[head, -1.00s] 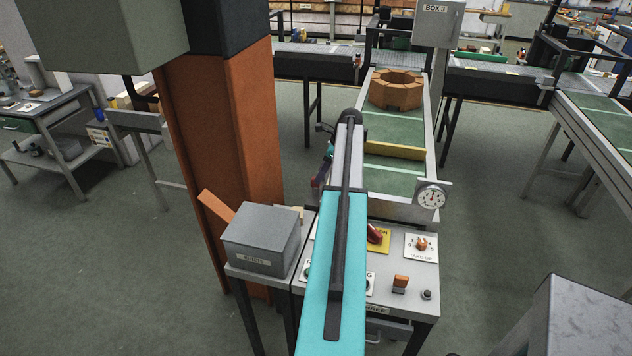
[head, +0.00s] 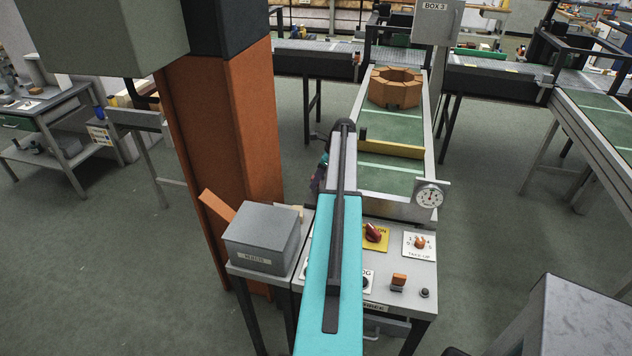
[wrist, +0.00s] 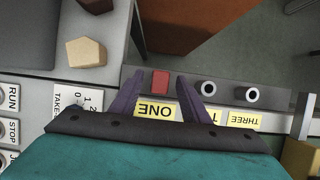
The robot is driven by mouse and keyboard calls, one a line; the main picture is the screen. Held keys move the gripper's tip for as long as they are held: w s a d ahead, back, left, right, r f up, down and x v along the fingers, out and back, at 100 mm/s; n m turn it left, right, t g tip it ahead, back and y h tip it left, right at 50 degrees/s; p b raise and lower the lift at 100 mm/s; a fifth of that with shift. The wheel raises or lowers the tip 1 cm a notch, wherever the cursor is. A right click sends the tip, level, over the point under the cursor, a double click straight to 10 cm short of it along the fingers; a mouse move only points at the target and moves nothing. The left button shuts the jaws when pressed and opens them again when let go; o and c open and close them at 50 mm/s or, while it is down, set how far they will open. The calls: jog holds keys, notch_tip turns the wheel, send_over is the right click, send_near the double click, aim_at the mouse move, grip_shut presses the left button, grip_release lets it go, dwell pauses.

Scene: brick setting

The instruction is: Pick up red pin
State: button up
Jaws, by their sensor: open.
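The red pin (wrist: 160,81) shows in the wrist view as a small red block-like top on a grey strip, just above a yellow label reading ONE. My gripper (wrist: 160,76) has its two purple fingers spread, one on each side of the red pin. Gaps show between the pin and both fingers, so it is not gripped. How far the fingertips are above the strip is hard to tell.
A tan five-sided block (wrist: 87,52) is at upper left. In the head view, a grey box (head: 262,238) stands left of the arm and a red knob (head: 374,233) right of it.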

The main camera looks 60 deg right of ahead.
grip_shut()
jog(key=shift+r, duration=0.1)
notch_tip(320, 180, up, 10)
jog(key=b, duration=0.3)
dwell(0.6)
dwell(0.5)
